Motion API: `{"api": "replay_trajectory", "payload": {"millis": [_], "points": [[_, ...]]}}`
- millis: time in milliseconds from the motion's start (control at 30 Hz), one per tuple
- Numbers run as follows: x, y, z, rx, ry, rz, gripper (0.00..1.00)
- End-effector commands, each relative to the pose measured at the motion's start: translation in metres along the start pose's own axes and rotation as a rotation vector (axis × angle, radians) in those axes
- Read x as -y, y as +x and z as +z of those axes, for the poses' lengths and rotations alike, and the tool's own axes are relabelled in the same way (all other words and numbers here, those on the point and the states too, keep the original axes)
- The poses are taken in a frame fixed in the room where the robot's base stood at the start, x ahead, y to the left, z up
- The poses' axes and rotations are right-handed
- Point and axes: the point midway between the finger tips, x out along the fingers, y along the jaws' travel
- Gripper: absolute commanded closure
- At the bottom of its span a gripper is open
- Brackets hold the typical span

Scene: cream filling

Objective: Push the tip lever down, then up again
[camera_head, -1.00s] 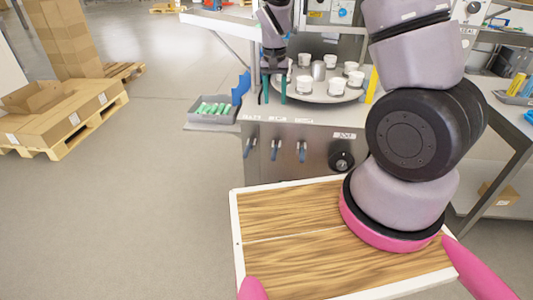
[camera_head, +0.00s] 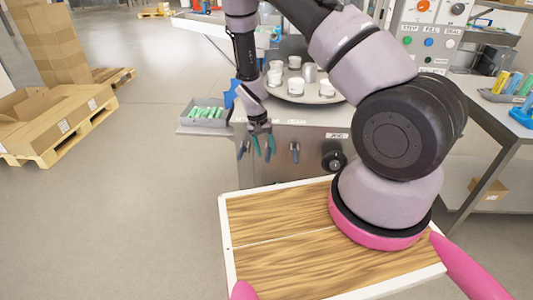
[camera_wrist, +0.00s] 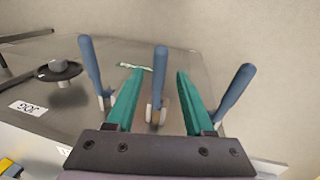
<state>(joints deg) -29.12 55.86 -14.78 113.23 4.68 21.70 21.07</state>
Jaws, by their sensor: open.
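Three blue-handled levers stick out of the steel front panel: a left one (camera_head: 242,150), a middle one (camera_head: 268,154) and a right one (camera_head: 295,153). Their small labels are too unclear to tell which one is marked tip. My gripper (camera_head: 264,144) is open and empty, in front of the middle lever. In the wrist view, the middle lever (camera_wrist: 160,75) stands between my two teal fingers (camera_wrist: 159,88), with a gap on each side. The other two levers, one at left (camera_wrist: 90,68) and one at right (camera_wrist: 236,92), lie outside the fingers.
A black knob (camera_head: 333,161) labelled JOG sits right of the levers. A round turntable (camera_head: 300,97) with several white cups is above the panel. A grey bin (camera_head: 205,113) of green items stands at left. A wooden-topped board (camera_head: 285,215) lies in front of the panel.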

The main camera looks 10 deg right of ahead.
Motion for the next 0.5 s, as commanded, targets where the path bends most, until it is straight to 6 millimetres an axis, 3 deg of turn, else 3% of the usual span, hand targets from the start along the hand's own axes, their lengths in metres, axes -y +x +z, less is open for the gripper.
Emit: {"api": "replay_trajectory", "payload": {"millis": [167,467,500], "points": [[-0.001,0.015,0.000,0.001,0.001,0.001,0.47],[0.000,0.017,0.000,-0.001,0.001,0.000,0.47],[0.000,0.017,0.000,-0.001,0.000,0.000,0.58]]}}
